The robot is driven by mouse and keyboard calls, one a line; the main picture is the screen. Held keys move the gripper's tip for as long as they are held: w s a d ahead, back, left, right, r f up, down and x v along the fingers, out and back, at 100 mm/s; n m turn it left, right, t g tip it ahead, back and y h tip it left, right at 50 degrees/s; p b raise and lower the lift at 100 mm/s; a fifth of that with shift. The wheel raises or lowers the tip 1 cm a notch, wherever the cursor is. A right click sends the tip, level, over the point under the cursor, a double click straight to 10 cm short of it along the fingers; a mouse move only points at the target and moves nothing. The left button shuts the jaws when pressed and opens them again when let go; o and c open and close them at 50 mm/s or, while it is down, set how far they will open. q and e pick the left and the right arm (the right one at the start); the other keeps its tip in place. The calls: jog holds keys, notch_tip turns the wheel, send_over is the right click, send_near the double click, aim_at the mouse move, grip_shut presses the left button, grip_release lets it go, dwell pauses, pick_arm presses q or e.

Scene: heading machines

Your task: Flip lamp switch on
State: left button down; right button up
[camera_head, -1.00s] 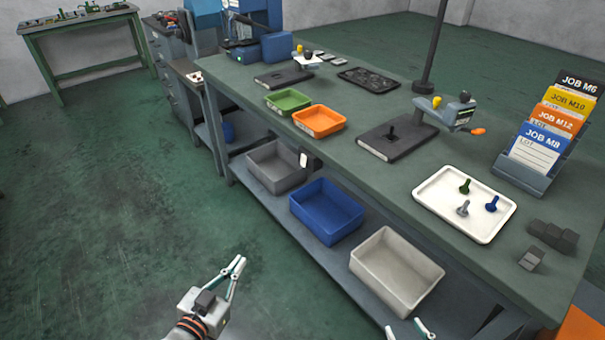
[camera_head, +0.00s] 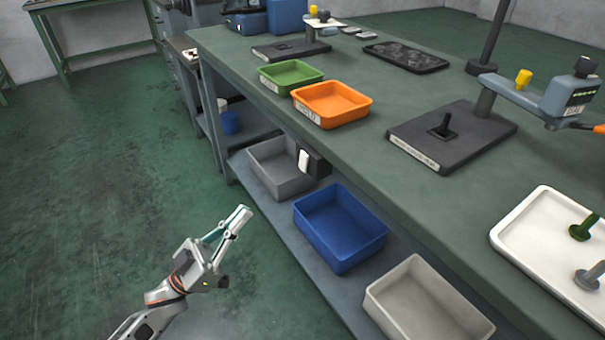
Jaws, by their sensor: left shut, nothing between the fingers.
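A dark box with a white paddle (camera_head: 304,160), which looks like the lamp switch, is mounted under the front edge of the green workbench (camera_head: 400,195), above the grey bin. Whether it is on or off cannot be told. No lit lamp shows; a dark upright post (camera_head: 490,40) stands on the bench and its top is out of view. My left gripper (camera_head: 240,216) is shut and empty over the floor, in front of the lower shelf, to the lower left of the switch and apart from it. My right gripper is not in view.
On the lower shelf are a grey bin (camera_head: 272,178), a blue bin (camera_head: 340,230) and a pale bin (camera_head: 425,308). Green (camera_head: 291,78) and orange (camera_head: 331,104) trays, a gauge stand (camera_head: 450,138) and a white tray (camera_head: 515,228) sit on top. The floor at left is clear.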

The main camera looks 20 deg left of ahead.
aim_at(302, 162)
pick_arm(q)
jog(key=shift+r, duration=0.1)
dwell(0.3)
jog(key=x, duration=0.4)
jog(key=f+x, duration=0.1)
jog(key=x, duration=0.3)
jog(key=w+d+f+x, duration=0.1)
jog(key=x, duration=0.3)
jog(key=shift+w+d, duration=0.1)
jog(key=shift+w, duration=0.1)
jog(key=shift+w+d, duration=0.1)
jog(key=shift+w, duration=0.05)
jog(key=shift+d+r, duration=0.1)
jog(key=shift+r, duration=0.05)
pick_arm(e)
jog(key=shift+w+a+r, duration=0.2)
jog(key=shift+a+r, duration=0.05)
